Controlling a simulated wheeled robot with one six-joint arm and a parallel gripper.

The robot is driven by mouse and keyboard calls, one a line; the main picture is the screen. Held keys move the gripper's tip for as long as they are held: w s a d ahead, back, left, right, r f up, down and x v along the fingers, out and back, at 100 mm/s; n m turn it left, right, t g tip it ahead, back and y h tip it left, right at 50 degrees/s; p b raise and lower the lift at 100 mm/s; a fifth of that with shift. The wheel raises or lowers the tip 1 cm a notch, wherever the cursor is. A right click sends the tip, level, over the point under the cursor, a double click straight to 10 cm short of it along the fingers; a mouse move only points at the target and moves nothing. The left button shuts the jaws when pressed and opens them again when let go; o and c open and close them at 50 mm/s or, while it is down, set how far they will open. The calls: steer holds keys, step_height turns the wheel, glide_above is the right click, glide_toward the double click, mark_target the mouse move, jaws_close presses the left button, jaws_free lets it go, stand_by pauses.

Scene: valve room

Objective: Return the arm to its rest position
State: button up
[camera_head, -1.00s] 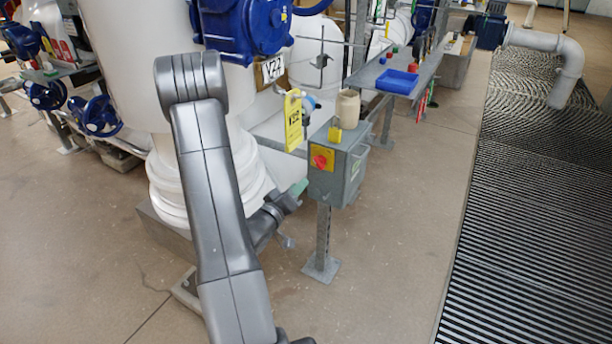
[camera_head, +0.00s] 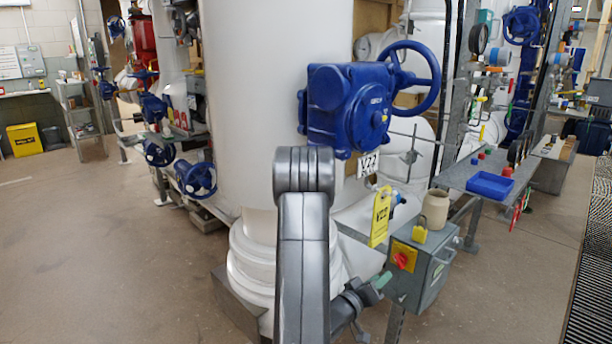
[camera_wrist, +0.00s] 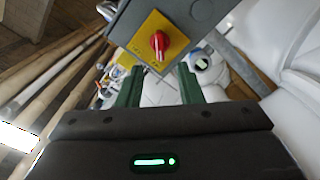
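My arm is raised and bent in the middle of the head view. My gripper (camera_head: 378,284) shows small and partly hidden there, beside the lower left of a grey switch box (camera_head: 432,268). In the wrist view my gripper (camera_wrist: 160,85) has its two green fingers apart with nothing held between them. The box's red knob on a yellow plate (camera_wrist: 159,44) shows just beyond the fingertips, and it also shows in the head view (camera_head: 402,260). I cannot tell the exact gap between the fingers and the box.
A beige cup (camera_head: 436,209), a yellow padlock (camera_head: 420,233) and a yellow tag (camera_head: 380,216) are at the box top. A blue valve actuator (camera_head: 350,105) is on the white tank behind my arm. A blue tray (camera_head: 490,185) sits on the right-hand bench. Open floor lies at left.

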mark_target(397, 263)
steer(key=b+x, duration=0.1)
steer(key=x, duration=0.8)
steer(key=p+v, duration=0.2)
steer(key=v, duration=1.2)
steer(key=b+x, duration=0.2)
steer(key=x, duration=1.2)
steer(key=shift+s, duration=0.1)
steer(key=shift+f+m+b, duration=0.15)
steer(key=shift+m+b, duration=0.2)
steer(key=shift+m, duration=0.05)
steer(key=m+b, duration=0.2)
steer(key=m, duration=0.3)
steer(key=m+b, duration=0.1)
steer(key=m, duration=0.2)
steer(key=shift+m+b, duration=0.3)
steer(key=shift+b, duration=0.1)
steer(key=shift+r, duration=0.2)
